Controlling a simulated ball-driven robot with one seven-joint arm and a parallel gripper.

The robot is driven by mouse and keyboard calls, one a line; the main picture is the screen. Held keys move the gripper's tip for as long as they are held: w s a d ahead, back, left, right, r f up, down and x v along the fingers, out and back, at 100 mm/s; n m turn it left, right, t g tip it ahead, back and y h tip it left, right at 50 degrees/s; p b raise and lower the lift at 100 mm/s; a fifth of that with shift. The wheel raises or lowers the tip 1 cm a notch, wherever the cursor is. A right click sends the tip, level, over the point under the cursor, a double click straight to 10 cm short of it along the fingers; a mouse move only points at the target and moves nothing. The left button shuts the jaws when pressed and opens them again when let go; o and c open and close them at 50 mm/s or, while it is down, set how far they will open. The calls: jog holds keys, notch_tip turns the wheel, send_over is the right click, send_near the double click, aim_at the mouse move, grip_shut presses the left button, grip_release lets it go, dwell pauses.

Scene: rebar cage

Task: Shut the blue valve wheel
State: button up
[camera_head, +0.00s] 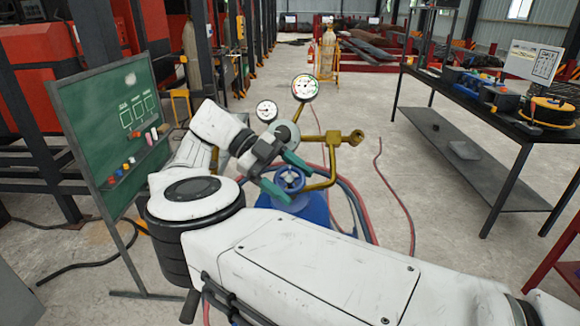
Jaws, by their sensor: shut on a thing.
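The blue valve wheel (290,180) sits low on the brass pipework (331,153), on top of a blue cylinder (305,207). My gripper (285,177) reaches it from the upper left, with one green finger above the wheel and one at its lower left. The fingers are shut on the wheel's rim. My white arm hides most of the cylinder. Two round gauges stand above the pipework, a larger one (305,88) and a smaller one (267,110).
A green chalkboard (108,130) stands close on the left. A dark workbench (480,95) with tools is on the right. Red and blue hoses (395,190) lie around the cylinder.

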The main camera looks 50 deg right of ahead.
aim_at(290, 179)
jog(key=shift+s+f, duration=0.1)
jog(key=shift+f, duration=0.15)
dwell(0.3)
jog(key=o, duration=1)
jog(key=shift+r, duration=0.1)
jog(key=shift+r, duration=0.15)
jog(key=shift+r, duration=0.35)
notch_tip(290, 179, up, 2)
jog(key=shift+r+p, duration=0.2)
jog(key=shift+p, duration=0.15)
jog(key=s+a+r+b, duration=0.1)
jog(key=s+r, duration=0.2)
jog(key=s, duration=0.1)
jog(key=s+a+r+b, duration=0.1)
jog(key=s+r, duration=0.2)
jog(key=s, duration=0.2)
jog(key=s+a+r+b, duration=0.1)
jog(key=s+a+r, duration=0.1)
jog(key=s+r, duration=0.1)
jog(key=shift+s+r, duration=0.35)
jog(key=shift+s, duration=0.35)
